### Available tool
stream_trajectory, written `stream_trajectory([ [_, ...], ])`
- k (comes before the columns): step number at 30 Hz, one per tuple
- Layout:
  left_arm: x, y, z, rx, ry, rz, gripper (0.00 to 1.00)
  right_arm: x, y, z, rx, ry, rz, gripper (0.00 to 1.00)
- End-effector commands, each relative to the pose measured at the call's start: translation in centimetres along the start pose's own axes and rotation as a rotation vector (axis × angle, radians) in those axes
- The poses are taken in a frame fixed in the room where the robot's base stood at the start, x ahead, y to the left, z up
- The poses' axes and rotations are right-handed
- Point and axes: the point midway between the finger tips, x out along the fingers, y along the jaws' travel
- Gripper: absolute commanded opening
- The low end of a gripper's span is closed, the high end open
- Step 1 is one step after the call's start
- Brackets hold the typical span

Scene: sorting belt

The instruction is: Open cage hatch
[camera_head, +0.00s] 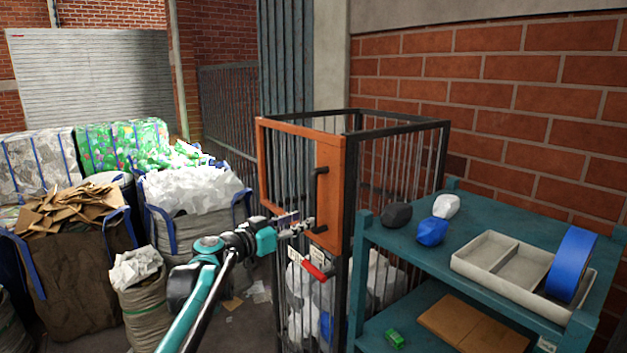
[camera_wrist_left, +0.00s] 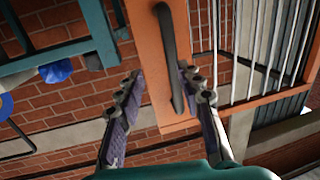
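The cage (camera_head: 400,122) stands in the middle of the head view, with dark posts and thin bars. Its orange-framed hatch (camera_head: 290,128) is in the upper front and appears shut, flush with the cage front. An upright black handle (camera_head: 313,188) sits on the hatch's wide orange strip. My left gripper (camera_head: 305,225) is at the lower part of this handle. In the left wrist view the gripper (camera_wrist_left: 165,90) is open, a finger on either side of the handle (camera_wrist_left: 168,50). I see no clear contact. My right gripper is not in view.
A red lever (camera_head: 314,270) is below the hatch. A teal shelf (camera_head: 385,240) stands close on the right, holding a grey tray (camera_head: 485,252), a blue roll (camera_head: 571,264) and crumpled lumps. Full sacks (camera_head: 195,195) crowd the left. A brick wall closes the back right.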

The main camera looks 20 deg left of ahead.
Motion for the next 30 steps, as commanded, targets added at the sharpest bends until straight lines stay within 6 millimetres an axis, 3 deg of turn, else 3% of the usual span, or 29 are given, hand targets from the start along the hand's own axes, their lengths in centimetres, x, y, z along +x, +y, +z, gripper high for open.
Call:
stream_trajectory([
  [1, 0.1, -0.9, -1.4, 0.008, 0.021, -0.008, 0.37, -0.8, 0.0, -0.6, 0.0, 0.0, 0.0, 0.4],
  [3, 0.2, -1.6, -2.0, 0.017, 0.039, -0.015, 0.37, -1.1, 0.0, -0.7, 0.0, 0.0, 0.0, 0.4],
  [8, 1.6, -1.9, -2.2, 0.024, 0.048, -0.015, 0.37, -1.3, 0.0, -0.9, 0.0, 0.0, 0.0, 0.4],
  [19, 7.1, -1.9, -2.5, 0.022, 0.047, -0.016, 0.37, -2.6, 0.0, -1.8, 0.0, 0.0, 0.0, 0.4],
  [30, 8.0, -1.9, -2.4, 0.022, 0.046, -0.017, 0.37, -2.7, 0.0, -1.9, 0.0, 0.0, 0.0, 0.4],
])
